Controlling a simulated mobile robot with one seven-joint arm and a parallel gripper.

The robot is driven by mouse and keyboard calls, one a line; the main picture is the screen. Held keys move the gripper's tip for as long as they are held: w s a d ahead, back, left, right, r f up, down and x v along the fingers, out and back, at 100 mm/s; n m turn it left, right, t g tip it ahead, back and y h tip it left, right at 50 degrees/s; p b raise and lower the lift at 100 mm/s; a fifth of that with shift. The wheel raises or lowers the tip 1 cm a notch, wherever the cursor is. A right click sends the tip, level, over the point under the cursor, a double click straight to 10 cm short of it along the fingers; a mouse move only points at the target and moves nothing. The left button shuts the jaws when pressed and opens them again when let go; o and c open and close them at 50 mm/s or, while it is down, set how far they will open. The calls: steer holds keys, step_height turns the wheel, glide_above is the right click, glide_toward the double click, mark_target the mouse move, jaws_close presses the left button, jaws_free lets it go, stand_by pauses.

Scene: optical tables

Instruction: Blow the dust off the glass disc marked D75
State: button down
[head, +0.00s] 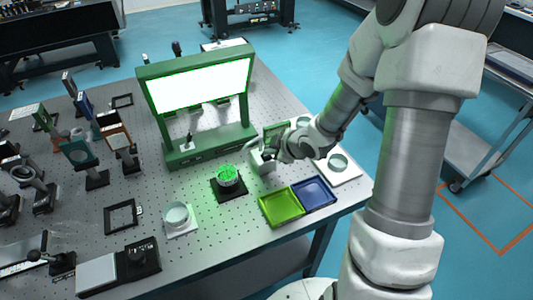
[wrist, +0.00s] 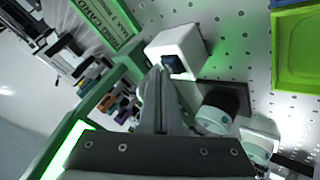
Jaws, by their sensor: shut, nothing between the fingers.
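Several glass discs are in the head view, and I cannot read which is marked D75. One disc (head: 228,174) glows green on a black base; another (head: 177,213) lies on a white pad at the front. A third (head: 337,161) lies on a white pad at the right, partly beside my arm. My gripper (head: 268,154) is shut and empty, close to a white block (head: 262,164) right of the glowing disc. In the wrist view my fingertips (wrist: 157,72) are together beside the white block (wrist: 178,45), which has a dark recess. I cannot tell if they touch.
A green-framed light panel (head: 202,86) stands behind the glowing disc. A green tray (head: 281,208) and a blue tray (head: 313,193) are at the front right. Posts with optics crowd the left. A black square frame (head: 123,217) lies at the front left.

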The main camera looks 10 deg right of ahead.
mark_target(270, 157)
steer(key=shift+r+p, duration=0.3)
steer(key=shift+r, duration=0.25)
step_height(270, 157, up, 5)
steer(key=p, duration=0.4)
steer(key=shift+r+p, duration=0.1)
steer(key=shift+p, duration=0.25)
stand_by(0.4)
